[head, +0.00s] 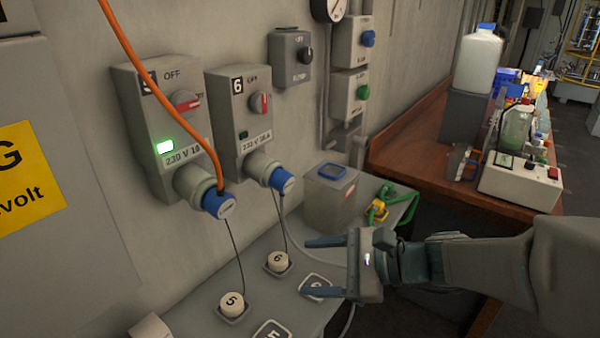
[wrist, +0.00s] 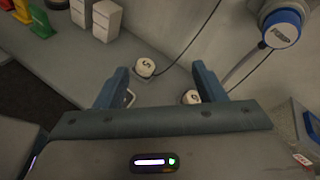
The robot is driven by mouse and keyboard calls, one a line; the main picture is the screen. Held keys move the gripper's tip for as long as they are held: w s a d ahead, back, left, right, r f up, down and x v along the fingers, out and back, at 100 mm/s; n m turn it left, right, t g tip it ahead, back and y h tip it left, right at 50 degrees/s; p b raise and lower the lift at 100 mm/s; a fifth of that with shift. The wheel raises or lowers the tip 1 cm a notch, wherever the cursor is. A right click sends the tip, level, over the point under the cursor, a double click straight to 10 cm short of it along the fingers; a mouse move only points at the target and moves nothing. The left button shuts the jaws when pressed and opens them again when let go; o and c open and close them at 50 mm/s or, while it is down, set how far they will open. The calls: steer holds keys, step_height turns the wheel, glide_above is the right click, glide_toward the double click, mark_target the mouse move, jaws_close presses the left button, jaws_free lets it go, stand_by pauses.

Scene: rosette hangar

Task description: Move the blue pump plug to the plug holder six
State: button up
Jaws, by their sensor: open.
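Wall socket 5 (head: 160,120) has a green lamp lit and a blue end (head: 219,204), with an orange cable running to it from above. Wall socket 6 (head: 238,110) has a dark lamp and a blue end (head: 283,181), with a pale cable hanging near it. Cream caps marked 5 (head: 232,302) and 6 (head: 278,261) stand on the shelf. A square plate (head: 316,286), its mark partly hidden, lies near my gripper (head: 305,267). My gripper is open and empty, above the shelf and below socket 6.
A grey box (head: 332,196) and a green-and-yellow clamp-like item (head: 377,210) are on the shelf behind my gripper. Thin cords hang from the sockets to the caps. A wooden bench (head: 410,140) with lab equipment stands at the right. Small white boxes (wrist: 105,20) show in the wrist view.

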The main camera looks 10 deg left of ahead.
mark_target(289, 185)
steer(key=w+a+r+m+t+y, duration=0.1)
steer(key=w+r+m+t+y, duration=0.3)
steer(key=w+m+t, duration=0.3)
steer(key=w+m, duration=0.2)
steer(key=w, duration=0.1)
steer(key=shift+w+r+m, duration=0.3)
steer(key=shift+w, duration=0.05)
steer(key=shift+a, duration=0.1)
steer(key=shift+x, duration=4.45)
steer(key=shift+r, duration=0.2)
steer(key=shift+y, duration=0.3)
